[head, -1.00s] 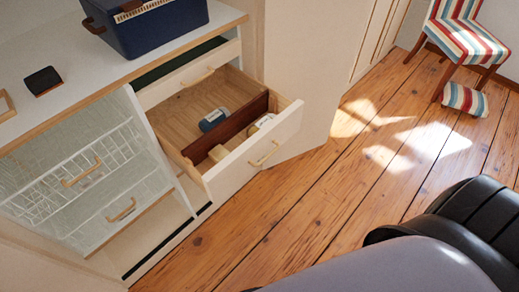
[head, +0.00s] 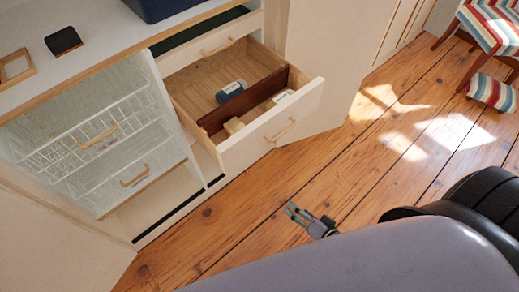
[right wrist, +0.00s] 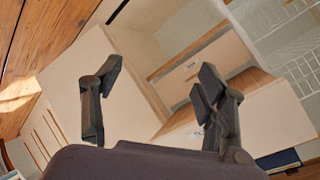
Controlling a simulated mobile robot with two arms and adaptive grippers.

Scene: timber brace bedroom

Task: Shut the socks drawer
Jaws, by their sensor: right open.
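The open drawer (head: 302,108) stands pulled well out of the white cabinet, with a pale front and a wooden bar handle (head: 280,131). A brown divider (head: 243,101) runs across its inside. A dark blue item (head: 231,91), a beige block (head: 234,126) and a whitish item (head: 283,97) lie in it; whether any are socks cannot be told. My right gripper (head: 297,214) is open and empty above the floor, in front of the drawer and apart from it. In the right wrist view its two dark fingers (right wrist: 153,85) are spread, with pale cabinet panels beyond. My left gripper is out of view.
Wire baskets (head: 95,140) fill the left bay. A cream panel (head: 325,50) stands right of the drawer. Floor before the drawer is clear.

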